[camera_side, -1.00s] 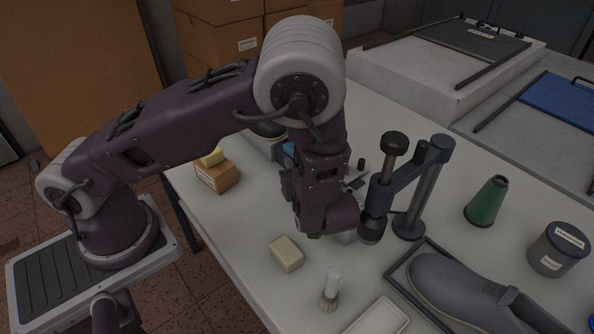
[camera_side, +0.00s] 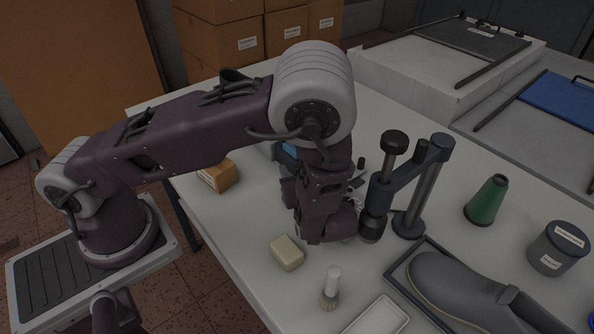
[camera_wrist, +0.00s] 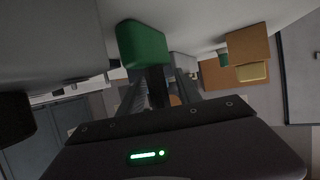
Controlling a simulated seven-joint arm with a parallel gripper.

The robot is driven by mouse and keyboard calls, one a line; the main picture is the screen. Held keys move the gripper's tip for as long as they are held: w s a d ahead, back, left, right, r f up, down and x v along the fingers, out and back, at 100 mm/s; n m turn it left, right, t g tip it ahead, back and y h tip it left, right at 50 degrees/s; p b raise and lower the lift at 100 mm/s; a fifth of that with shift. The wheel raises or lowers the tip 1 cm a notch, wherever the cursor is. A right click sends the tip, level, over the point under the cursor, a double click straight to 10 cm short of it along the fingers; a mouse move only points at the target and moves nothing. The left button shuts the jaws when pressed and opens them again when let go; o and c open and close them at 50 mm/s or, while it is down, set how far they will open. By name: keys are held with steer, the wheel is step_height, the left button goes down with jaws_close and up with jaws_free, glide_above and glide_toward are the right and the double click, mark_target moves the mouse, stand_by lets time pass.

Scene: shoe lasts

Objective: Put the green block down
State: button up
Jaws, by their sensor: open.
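The green block (camera_wrist: 143,43) shows in the wrist view, resting against the pale table surface, which appears at the top of that picture. It is just beyond the finger area of my gripper (camera_wrist: 162,92). I cannot tell whether a finger touches it. In the side view my gripper (camera_side: 325,236) points down, low over the table, beside the dark press stand. The jaws are open. The green block is hidden behind my gripper and wrist in the side view.
The press stand (camera_side: 411,190) stands close to the right of my gripper. A green cone (camera_side: 487,201), a dark jar (camera_side: 558,249) and a grey shoe (camera_side: 470,292) are further right.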

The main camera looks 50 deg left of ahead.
steer(key=v, duration=0.4)
steer(key=shift+d, duration=0.25)
step_height(320, 180, up, 7)
steer(key=shift+s, duration=0.15)
steer(key=shift+d+r, duration=0.15)
